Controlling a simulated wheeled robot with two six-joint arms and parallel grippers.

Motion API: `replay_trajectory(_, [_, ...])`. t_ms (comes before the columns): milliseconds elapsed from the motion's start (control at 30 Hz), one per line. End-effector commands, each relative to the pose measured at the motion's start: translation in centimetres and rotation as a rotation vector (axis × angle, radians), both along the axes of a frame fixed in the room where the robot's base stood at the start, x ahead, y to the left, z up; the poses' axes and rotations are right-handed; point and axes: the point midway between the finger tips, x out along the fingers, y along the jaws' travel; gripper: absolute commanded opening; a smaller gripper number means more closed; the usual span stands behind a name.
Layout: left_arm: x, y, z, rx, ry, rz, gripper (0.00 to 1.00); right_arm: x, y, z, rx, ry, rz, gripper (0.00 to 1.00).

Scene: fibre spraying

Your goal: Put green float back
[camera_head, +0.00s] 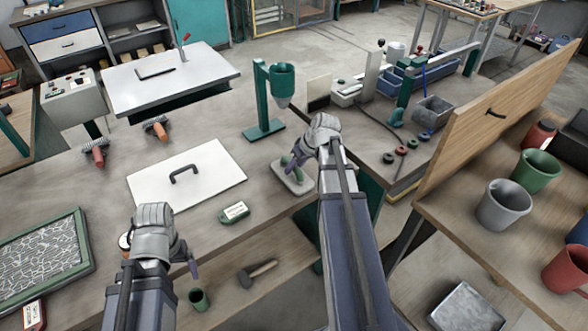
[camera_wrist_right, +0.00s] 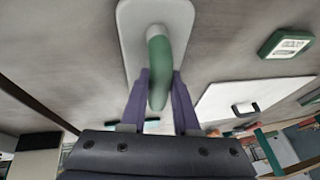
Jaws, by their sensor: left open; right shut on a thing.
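The green float is a pale grey plate with a green handle, in the middle of the head view (camera_head: 300,186). In the right wrist view its green handle (camera_wrist_right: 158,66) stands between the purple fingers of my right gripper (camera_wrist_right: 160,92), which is shut on it. The plate looks flat and level, on or just over the table top; I cannot tell which. In the head view my right gripper (camera_head: 291,166) partly covers the handle. My left gripper (camera_head: 192,266) is open and empty, at the near edge of the table; its fingers are partly hidden by the wrist.
A white board with a black handle (camera_head: 205,183) and a green labelled block (camera_head: 234,212) lie left of the float. A green stand with a funnel cup (camera_head: 282,85) is behind it. A green cup (camera_head: 199,299) and a mallet (camera_head: 258,273) are near the front.

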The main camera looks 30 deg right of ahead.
Motion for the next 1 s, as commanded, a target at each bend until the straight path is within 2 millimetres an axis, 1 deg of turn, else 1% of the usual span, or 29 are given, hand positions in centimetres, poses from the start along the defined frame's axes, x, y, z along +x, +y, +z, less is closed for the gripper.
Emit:
replay_trajectory(133, [0.0, 0.0, -0.5, 0.0, 0.0, 0.0, 0.91, 0.0, 0.0, -0.5, 0.0, 0.0, 0.0, 0.0])
replay_trajectory(167, [0.0, 0.0, -0.4, 0.0, 0.0, 0.0, 0.91, 0.0, 0.0, -0.3, 0.0, 0.0, 0.0, 0.32])
replay_trajectory(400, [0.0, 0.0, -0.3, 0.0, 0.0, 0.0, 0.91, 0.0, 0.0, -0.3, 0.0, 0.0, 0.0, 0.59])
replay_trajectory(767, [0.0, 0.0, 0.0, 0.0, 0.0, 0.0, 0.91, 0.0, 0.0, 0.0, 0.0, 0.0, 0.0, 0.59])
replay_trajectory(867, [0.0, 0.0, 0.5, 0.0, 0.0, 0.0, 0.91, -0.1, 0.0, 0.5, 0.0, 0.0, 0.0, 0.59])
replay_trajectory(1000, [0.0, 0.0, 1.7, 0.0, 0.0, 0.0, 0.91, -0.6, -0.3, 1.7, 0.001, 0.0, -0.002, 0.59])
